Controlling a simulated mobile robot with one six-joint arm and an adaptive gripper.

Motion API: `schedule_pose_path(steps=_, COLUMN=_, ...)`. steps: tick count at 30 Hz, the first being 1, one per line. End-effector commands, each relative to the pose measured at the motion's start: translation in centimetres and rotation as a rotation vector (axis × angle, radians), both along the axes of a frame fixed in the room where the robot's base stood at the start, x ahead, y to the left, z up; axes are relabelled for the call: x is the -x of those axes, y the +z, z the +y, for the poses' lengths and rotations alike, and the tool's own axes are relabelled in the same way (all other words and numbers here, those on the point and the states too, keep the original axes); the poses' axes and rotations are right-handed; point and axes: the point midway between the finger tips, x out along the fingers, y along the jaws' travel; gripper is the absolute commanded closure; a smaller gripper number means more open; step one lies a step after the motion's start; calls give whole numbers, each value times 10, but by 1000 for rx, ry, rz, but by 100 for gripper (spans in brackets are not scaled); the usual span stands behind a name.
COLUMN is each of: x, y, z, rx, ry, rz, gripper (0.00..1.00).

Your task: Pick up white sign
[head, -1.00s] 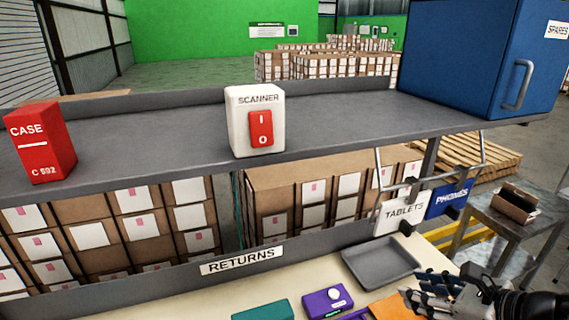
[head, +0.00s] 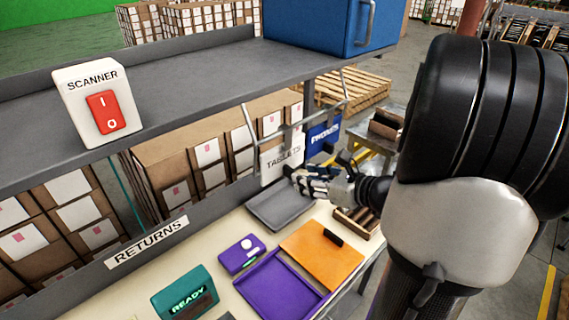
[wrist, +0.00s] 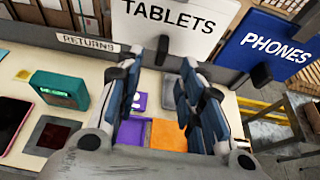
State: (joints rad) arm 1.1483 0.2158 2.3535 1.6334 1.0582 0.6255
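The white sign (head: 281,160) reading TABLETS hangs from a wire frame at the shelf's right end. In the wrist view the white sign (wrist: 180,22) fills the top middle, with a black tab (wrist: 163,49) at its lower edge. My gripper (head: 300,180) is at the sign's lower right in the head view. In the wrist view my gripper (wrist: 160,70) is open and empty, its fingertips pointing at the tab, which appears between them. I cannot tell whether they touch it.
The blue PHONES sign (wrist: 280,45) hangs just right of the white one. Below are a grey tray (head: 282,207), an orange board (head: 318,258), a purple tray (head: 280,288) and a teal READY device (head: 185,293). The grey shelf (head: 190,85) runs above the bench.

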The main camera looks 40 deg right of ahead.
Motion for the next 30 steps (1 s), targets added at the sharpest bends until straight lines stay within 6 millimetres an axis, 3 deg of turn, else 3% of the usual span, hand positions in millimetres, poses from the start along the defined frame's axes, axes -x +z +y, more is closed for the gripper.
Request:
schedule_pose_path(steps=5, x=-12, y=-5, z=2, rx=0, ry=3, rz=0, gripper=65)
schedule_pose_path(steps=13, x=-47, y=-19, z=4, rx=0, ry=3, rz=1, gripper=65)
schedule_pose_path(steps=22, x=-51, y=-20, z=3, rx=0, ry=-1, rz=0, gripper=65)
schedule_pose_path(steps=30, x=-51, y=-20, z=3, rx=0, ry=-1, rz=0, gripper=83)
